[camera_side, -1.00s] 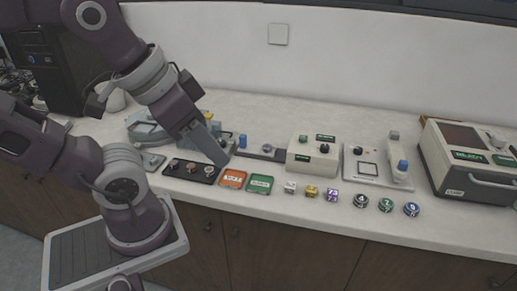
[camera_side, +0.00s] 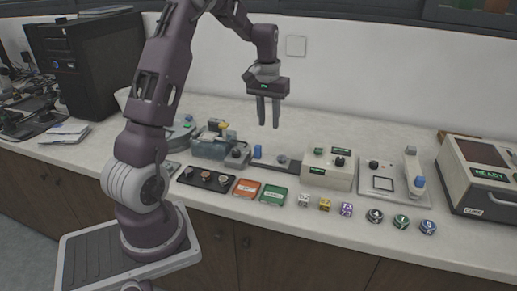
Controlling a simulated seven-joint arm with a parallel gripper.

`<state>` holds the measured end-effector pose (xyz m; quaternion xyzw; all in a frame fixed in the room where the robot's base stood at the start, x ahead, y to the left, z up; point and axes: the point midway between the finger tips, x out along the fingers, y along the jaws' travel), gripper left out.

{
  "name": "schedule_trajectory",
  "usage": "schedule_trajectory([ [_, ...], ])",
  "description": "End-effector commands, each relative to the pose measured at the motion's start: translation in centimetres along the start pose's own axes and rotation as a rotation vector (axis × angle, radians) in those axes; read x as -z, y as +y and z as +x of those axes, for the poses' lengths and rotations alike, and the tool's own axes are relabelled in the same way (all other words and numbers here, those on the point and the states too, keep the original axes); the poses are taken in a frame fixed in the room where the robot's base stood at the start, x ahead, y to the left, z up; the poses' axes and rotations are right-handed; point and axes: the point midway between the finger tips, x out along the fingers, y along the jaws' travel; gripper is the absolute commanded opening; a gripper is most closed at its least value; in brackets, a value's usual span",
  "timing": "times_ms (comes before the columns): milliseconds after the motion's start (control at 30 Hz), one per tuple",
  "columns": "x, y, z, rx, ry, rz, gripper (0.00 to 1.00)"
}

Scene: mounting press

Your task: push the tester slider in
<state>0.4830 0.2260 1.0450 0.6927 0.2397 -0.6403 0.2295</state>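My gripper (camera_side: 269,125) hangs above and behind the slide, pointing down. Its two fingers are apart with a gap between them, and nothing is held. It touches nothing on the counter.
A blue peg (camera_side: 257,152) stands left of the slide. An orange tray (camera_side: 247,188) and a green tray (camera_side: 273,196) lie in front. A flat device (camera_side: 393,188) with an upright arm and a READY machine (camera_side: 478,175) stand right. Several small cubes and round pieces line the front.

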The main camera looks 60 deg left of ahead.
Motion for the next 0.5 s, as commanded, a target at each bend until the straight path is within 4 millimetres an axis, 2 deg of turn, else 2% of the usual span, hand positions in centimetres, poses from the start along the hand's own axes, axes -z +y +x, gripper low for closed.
schedule_trajectory([
  [33,1.2,-1.9,2.7,0.006,-0.032,-0.043,0.29],
  [100,2.3,-3.8,5.1,0.011,-0.057,-0.082,0.29],
  [167,2.7,-4.8,6.4,0.014,-0.068,-0.102,0.29],
  [500,2.4,-5.3,12.3,0.015,-0.077,-0.110,0.29],
])
